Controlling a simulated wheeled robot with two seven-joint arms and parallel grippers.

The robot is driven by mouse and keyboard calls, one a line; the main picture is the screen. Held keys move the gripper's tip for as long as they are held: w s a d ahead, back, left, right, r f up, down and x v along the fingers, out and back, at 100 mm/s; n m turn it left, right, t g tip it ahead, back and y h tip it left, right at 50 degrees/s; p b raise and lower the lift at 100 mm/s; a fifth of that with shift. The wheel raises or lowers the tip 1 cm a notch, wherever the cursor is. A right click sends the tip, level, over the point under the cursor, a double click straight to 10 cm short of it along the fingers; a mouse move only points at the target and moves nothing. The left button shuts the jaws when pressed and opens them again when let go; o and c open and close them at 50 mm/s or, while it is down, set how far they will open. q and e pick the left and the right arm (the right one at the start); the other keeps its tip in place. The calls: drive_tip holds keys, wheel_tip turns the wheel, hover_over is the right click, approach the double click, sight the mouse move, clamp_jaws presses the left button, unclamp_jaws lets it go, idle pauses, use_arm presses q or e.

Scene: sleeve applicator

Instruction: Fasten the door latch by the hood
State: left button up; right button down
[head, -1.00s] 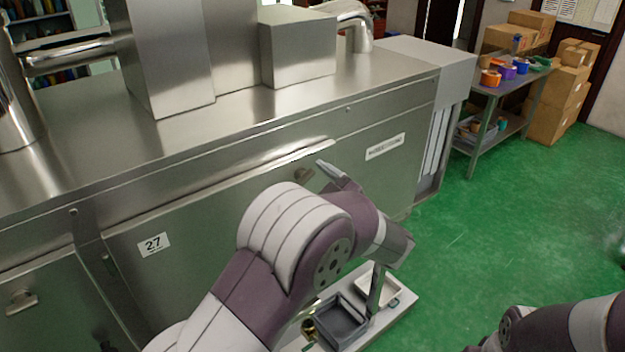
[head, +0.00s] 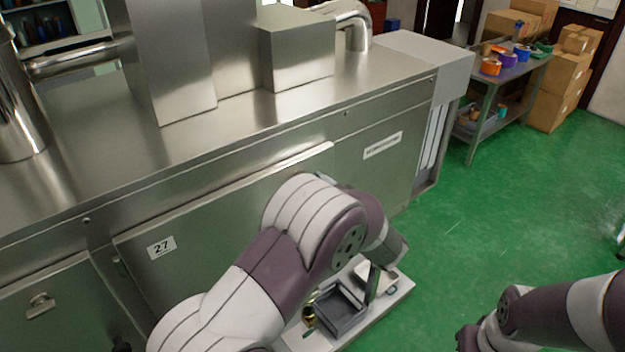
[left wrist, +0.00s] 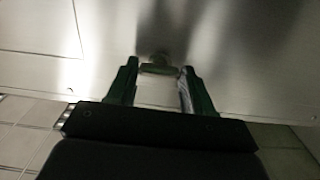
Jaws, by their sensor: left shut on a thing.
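The machine's steel door (head: 215,225) with the "27" plate fills the front in the head view. Its latch is hidden there behind my left arm. In the left wrist view the latch (left wrist: 160,67) is a small handle on the steel face, between the fingertips of my left gripper (left wrist: 159,72). The gripper is shut on it, one finger at each end. The left gripper itself is hidden in the head view.
Steel boxes (head: 298,55) and pipes stand on the machine top. A similar latch (head: 40,302) is on the panel at left. A pale platform with a dark tray (head: 340,310) lies below my left arm. A side table (head: 500,75) and cartons stand at back right; green floor is clear.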

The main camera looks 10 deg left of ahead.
use_arm(q)
drive_tip(key=shift+r, duration=0.2)
drive_tip(key=o, duration=1)
drive_tip(key=shift+o, duration=0.2)
drive_tip(key=shift+d+f, duration=0.1)
drive_tip(key=b+v, duration=0.5)
drive_tip(key=v, duration=0.7)
drive_tip(key=shift+s+d, duration=0.2)
drive_tip(key=shift+s, duration=0.05)
